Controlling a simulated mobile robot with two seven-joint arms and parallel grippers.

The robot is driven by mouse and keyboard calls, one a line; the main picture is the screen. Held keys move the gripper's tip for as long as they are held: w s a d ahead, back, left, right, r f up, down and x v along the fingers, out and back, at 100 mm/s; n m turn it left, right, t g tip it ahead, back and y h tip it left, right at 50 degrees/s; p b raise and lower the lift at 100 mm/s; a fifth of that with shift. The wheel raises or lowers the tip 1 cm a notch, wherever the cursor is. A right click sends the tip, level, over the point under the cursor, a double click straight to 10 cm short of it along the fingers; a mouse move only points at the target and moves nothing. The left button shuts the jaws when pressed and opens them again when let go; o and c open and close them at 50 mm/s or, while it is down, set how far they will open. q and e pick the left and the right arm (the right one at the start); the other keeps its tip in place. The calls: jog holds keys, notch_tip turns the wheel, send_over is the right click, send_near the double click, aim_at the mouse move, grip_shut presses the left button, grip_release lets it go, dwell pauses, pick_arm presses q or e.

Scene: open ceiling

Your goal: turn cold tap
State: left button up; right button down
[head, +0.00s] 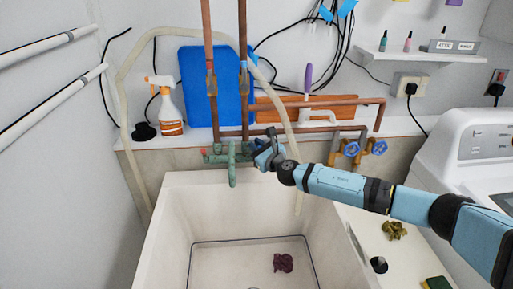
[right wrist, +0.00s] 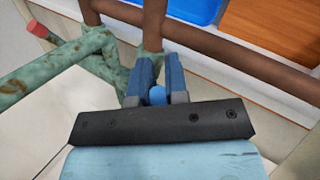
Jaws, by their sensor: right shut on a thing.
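A green, weathered faucet (head: 232,160) is mounted over the white sink, with its spout pointing down. It also shows in the right wrist view (right wrist: 45,80). Its red hot tap handle (head: 204,152) is on the left end, seen also in the wrist view (right wrist: 37,28). My right gripper (head: 265,152) is at the right end of the faucet. In the wrist view its two dark blue fingers (right wrist: 157,82) are shut around a small blue knob, the cold tap handle (right wrist: 157,96). The fingers hide most of this handle. My left gripper is not in view.
Copper pipes (head: 208,60) rise behind the faucet. A beige hose (head: 292,125) hangs into the sink (head: 165,235) near my right arm. A purple cloth (head: 283,263) lies in the basin. Blue valves (head: 351,149) and a washing machine (head: 460,130) are to the right. A spray bottle (head: 168,110) stands left.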

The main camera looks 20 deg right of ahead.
jog(key=shift+s+a+f+n+t+y+b, duration=0.15)
jog(key=shift+s+n+t+y+b, duration=0.3)
jog(key=shift+b, duration=1.65)
jog(key=shift+s+f+n+t+y+b, duration=0.15)
jog(key=shift+n+t+b, duration=0.35)
jog(key=shift+b, duration=1.6)
jog(key=shift+s+a+f+n+t+y+b, duration=0.1)
jog(key=shift+s+f+n+t+y+b, duration=0.4)
jog(key=shift+b, duration=1.6)
jog(key=c, duration=1.1)
grip_release()
jog(key=shift+w+r+m+h, duration=0.15)
jog(key=shift+r+m+h, duration=0.1)
jog(key=shift+h, duration=0.05)
jog(key=shift+c, duration=0.2)
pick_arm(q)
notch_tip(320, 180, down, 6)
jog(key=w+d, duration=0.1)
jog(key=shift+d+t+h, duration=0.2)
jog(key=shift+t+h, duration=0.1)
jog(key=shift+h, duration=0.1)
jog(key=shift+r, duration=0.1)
pick_arm(e)
jog(key=shift+v, duration=3.75)
